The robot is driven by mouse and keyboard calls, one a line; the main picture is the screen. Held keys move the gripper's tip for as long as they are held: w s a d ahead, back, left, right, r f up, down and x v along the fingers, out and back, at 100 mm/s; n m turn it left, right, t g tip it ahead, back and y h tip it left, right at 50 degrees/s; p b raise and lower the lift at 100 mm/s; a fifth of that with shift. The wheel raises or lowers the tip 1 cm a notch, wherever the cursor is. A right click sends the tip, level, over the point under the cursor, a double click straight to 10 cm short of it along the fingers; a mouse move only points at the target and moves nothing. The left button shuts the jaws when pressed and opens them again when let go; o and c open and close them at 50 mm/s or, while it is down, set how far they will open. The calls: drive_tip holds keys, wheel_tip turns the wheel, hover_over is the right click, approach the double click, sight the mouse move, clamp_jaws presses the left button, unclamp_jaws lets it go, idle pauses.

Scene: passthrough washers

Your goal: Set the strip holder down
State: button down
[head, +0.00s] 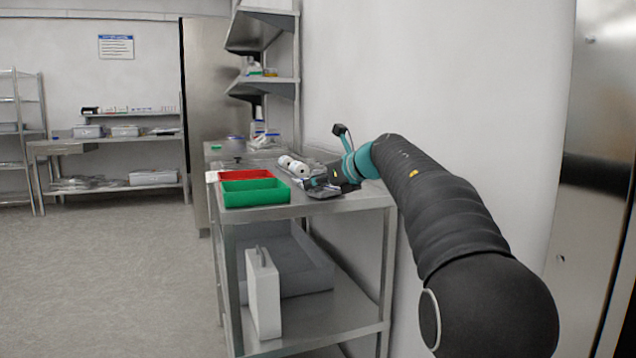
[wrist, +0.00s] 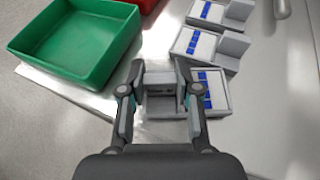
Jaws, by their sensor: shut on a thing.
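My gripper (wrist: 160,88) is shut on the grey block end of a strip holder (wrist: 216,98), a pale tray with blue strips. The tray part sticks out to the right of my right finger. The holder is over the steel table top (wrist: 255,130); I cannot tell whether it touches it. Two similar strip holders lie just beyond it, a middle one (wrist: 198,47) and a far one (wrist: 212,12). In the head view my gripper (head: 328,186) is low over the right part of the table, and the held holder is too small to make out clearly.
A green bin (wrist: 78,38) stands left of my gripper, with a red bin (head: 245,175) behind it. White rolls (head: 293,167) lie farther back. The wall is close on the right. A lower shelf (head: 310,318) holds a grey tub and a white case (head: 263,295).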

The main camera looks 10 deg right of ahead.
drive_tip(key=shift+f, duration=0.15)
drive_tip(key=c, duration=0.7)
unclamp_jaws()
drive_tip(key=shift+c, duration=0.2)
